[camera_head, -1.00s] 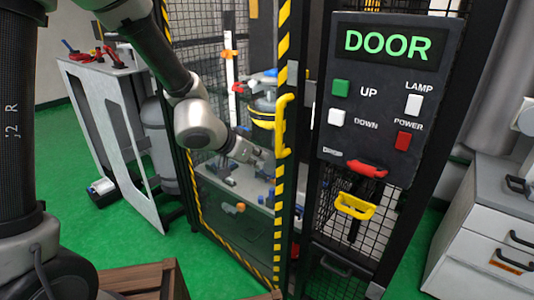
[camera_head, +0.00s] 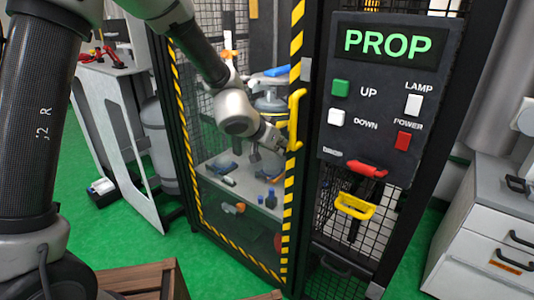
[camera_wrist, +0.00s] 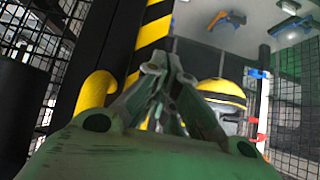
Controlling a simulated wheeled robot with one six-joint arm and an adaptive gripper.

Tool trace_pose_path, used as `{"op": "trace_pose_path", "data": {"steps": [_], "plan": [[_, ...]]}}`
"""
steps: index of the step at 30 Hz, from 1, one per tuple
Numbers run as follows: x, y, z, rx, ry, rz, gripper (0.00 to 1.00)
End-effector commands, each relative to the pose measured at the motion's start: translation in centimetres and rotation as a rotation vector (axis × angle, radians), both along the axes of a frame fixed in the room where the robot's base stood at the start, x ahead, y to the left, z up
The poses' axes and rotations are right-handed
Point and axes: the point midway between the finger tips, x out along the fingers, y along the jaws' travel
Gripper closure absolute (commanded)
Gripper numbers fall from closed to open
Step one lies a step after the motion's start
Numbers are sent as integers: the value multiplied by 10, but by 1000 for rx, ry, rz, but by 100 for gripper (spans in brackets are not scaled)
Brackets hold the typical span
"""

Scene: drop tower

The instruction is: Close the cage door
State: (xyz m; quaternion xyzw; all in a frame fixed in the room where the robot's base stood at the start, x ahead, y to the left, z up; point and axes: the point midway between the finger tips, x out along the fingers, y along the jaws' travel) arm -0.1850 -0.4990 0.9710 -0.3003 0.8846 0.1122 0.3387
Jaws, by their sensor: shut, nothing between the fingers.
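The cage door (camera_head: 289,205) has a clear pane edged in yellow and black stripes. Its handle edge stands close beside the dark post left of the control panel; I cannot tell whether it is latched. A yellow handle (camera_head: 296,122) sits on that striped edge. My gripper (camera_head: 284,147) is just left of the handle, against or very near the door. In the wrist view my gripper (camera_wrist: 160,66) is shut and empty, its fingertips by the striped edge (camera_wrist: 152,35). The yellow handle (camera_wrist: 96,92) shows left of the fingers, outside their grip.
The control panel (camera_head: 375,130) reads PROP, with buttons, a red handle (camera_head: 367,169) and a yellow handle (camera_head: 355,206) below. Grey drawers (camera_head: 485,225) stand at right. A wooden crate (camera_head: 135,280) is at the front.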

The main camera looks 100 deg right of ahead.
Motion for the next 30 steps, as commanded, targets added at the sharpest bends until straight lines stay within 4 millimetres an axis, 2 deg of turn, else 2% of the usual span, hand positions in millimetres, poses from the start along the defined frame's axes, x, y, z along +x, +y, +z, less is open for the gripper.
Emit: {"op": "trace_pose_path", "data": {"steps": [3, 6, 10, 20, 30], "plan": [[-22, -11, -1, 2, 1, 32, 100], [-32, -16, -1, 5, 3, 49, 100], [-36, -18, 0, 6, 6, 55, 100], [-35, -17, 1, 7, 8, 55, 100], [-4, 7, 27, 5, 3, 54, 100]]}}
